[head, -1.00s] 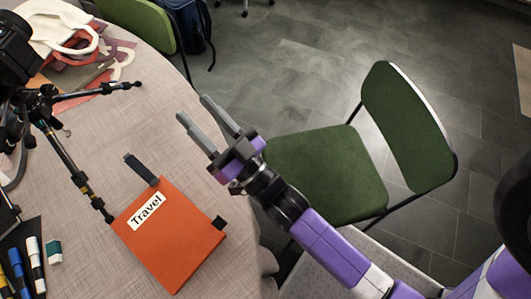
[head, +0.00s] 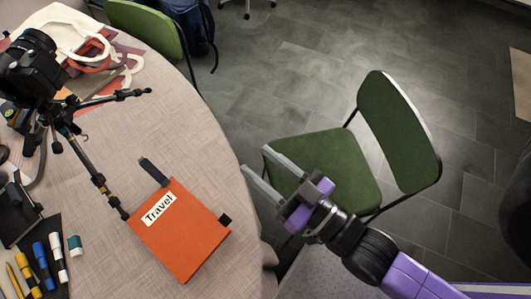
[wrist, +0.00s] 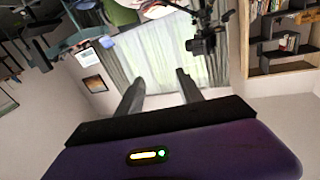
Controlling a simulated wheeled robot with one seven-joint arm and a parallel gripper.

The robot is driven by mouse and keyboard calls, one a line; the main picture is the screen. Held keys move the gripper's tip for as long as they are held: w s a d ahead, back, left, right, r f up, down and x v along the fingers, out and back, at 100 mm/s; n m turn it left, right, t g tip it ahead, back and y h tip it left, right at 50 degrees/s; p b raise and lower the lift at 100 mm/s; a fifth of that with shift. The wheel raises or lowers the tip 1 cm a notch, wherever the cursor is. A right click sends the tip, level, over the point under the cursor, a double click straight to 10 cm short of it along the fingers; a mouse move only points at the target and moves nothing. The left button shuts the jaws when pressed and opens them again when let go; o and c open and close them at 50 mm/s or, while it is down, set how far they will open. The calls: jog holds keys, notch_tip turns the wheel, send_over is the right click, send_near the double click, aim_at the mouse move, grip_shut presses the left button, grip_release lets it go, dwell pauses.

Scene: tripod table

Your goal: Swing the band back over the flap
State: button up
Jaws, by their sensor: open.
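An orange notebook or folder labelled "Travel" (head: 188,245) lies on the round table. A dark band (head: 154,172) sticks out from its upper edge onto the cloth. A small black tab (head: 224,220) shows at its right edge. I cannot tell from here how the flap sits. My gripper (head: 256,167) is open and empty, off the table's right edge, between the table and the green chair. In the wrist view my two open fingers (wrist: 158,84) point at the room, with nothing between them and the orange folder out of sight.
A black tripod with a camera (head: 30,66) stands left, one leg (head: 106,190) reaching close to the folder. Markers (head: 42,262) and a green-white eraser (head: 74,245) lie lower left. A green chair (head: 325,170) stands right of the table (head: 175,100). Cloth right of the tripod is clear.

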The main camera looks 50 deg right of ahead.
jog(key=shift+s+a+r, duration=0.1)
jog(key=shift+s+r, duration=0.05)
jog(key=shift+s, duration=0.35)
